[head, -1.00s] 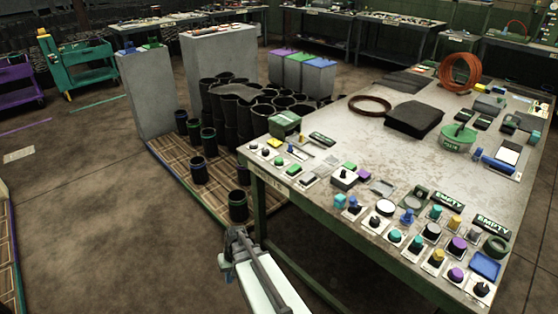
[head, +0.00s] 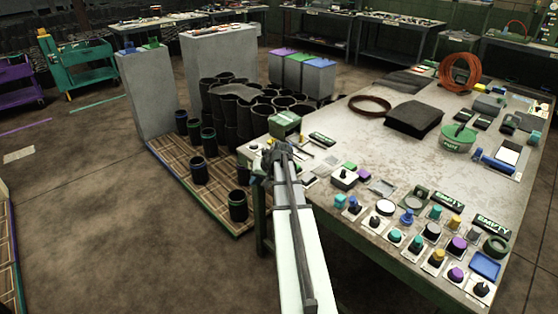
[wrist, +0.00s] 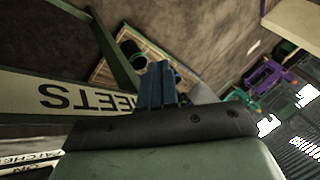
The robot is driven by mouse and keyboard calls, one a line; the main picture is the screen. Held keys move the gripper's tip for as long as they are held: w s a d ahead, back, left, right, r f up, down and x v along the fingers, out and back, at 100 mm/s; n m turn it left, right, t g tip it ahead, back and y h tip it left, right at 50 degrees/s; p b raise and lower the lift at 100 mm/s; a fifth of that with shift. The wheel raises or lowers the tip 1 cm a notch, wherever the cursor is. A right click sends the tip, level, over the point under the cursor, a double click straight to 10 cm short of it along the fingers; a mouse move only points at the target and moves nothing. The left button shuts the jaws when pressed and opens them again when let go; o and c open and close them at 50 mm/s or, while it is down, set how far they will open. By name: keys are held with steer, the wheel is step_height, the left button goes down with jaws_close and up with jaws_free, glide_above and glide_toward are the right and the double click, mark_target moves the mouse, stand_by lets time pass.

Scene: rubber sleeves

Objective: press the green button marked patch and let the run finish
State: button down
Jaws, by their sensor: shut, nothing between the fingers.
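My gripper (head: 272,152) is shut and empty in the head view, at the left front corner of the work table (head: 330,215). Its fingers show as a blue pair in the wrist view (wrist: 160,85). My gripper and arm cover the row of small controls along that corner, including a green one, so contact cannot be told. A small green button (head: 350,166) shows on a white box to the right of the arm. No label reading patch is legible, so I cannot tell which green button it names.
Several knobs and coloured buttons (head: 395,236) crowd the table's front right. A green round tin (head: 458,142), a black folded sheet (head: 414,118) and copper coils (head: 461,73) lie farther back. Black sleeves (head: 238,205) stand on a slatted pallet at left.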

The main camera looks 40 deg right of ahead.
steer(key=s+d+r+t+h, duration=0.1)
steer(key=d+r+t, duration=0.2)
steer(key=d+r, duration=1)
step_height(320, 180, up, 4)
steer(key=shift+m, duration=0.4)
steer(key=shift+d, duration=0.1)
steer(key=shift+f, duration=4.45)
steer(key=shift+f, duration=0.15)
steer(key=shift+f, duration=0.25)
steer(key=shift+f, duration=0.4)
steer(key=shift+r, duration=0.85)
